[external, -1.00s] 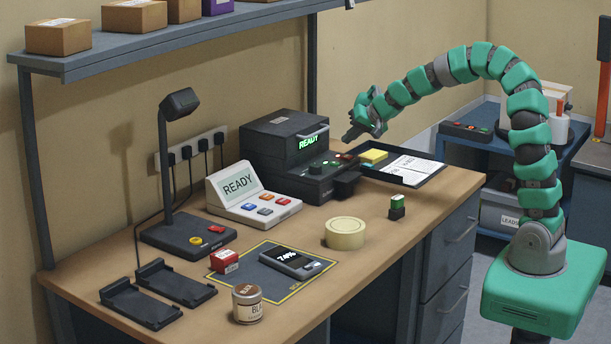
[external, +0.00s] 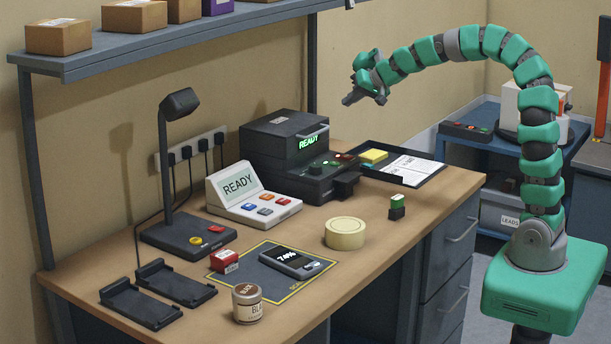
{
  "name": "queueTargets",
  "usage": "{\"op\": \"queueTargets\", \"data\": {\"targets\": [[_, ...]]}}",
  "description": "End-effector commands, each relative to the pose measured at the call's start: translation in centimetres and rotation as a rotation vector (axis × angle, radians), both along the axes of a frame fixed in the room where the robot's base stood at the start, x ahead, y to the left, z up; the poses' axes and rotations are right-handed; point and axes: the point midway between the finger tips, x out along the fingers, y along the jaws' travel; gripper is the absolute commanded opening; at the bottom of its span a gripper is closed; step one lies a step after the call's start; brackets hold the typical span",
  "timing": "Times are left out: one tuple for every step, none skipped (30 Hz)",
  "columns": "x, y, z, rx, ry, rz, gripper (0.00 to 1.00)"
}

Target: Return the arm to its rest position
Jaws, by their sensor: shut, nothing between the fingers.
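The gripper is clear of everything on the desk.
The desk (external: 385,255) bears a white READY console (external: 245,190), a tape roll (external: 345,233), a green stamp (external: 397,207), a handheld device on a dark mat (external: 290,262), a jar (external: 247,303) and a paper tray (external: 405,167). A shelf (external: 120,55) with boxes hangs upper left.

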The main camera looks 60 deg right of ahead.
Motion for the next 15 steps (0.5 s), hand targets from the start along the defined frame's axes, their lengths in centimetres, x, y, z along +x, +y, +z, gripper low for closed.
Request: {"op": "queueTargets", "data": {"targets": [[-0.7,0.6,3.2,-0.035,-0.040,0.020,0.00],[-1.1,0.9,4.9,-0.057,-0.058,0.032,0.00],[-1.7,1.4,7.1,-0.085,-0.087,0.048,0.00],[-2.3,1.8,8.8,-0.108,-0.106,0.060,0.00],[-2.8,2.1,10.3,-0.129,-0.125,0.070,0.00],[-3.6,2.7,12.4,-0.158,-0.150,0.084,0.00],[-4.3,3.1,14.0,-0.182,-0.171,0.095,0.00],[-5.0,3.4,15.5,-0.203,-0.189,0.105,0.00],[-6.0,4.0,17.4,-0.233,-0.212,0.117,0.00],[-6.8,4.4,18.9,-0.256,-0.231,0.127,0.00],[-7.7,4.8,20.4,-0.279,-0.251,0.136,0.00],[-8.8,5.4,22.2,-0.309,-0.274,0.147,0.00],[-9.7,5.8,23.5,-0.334,-0.293,0.155,0.00],[-10.7,6.3,25.0,-0.355,-0.315,0.162,0.00],[-11.9,6.8,26.7,-0.387,-0.338,0.171,0.00]]}}
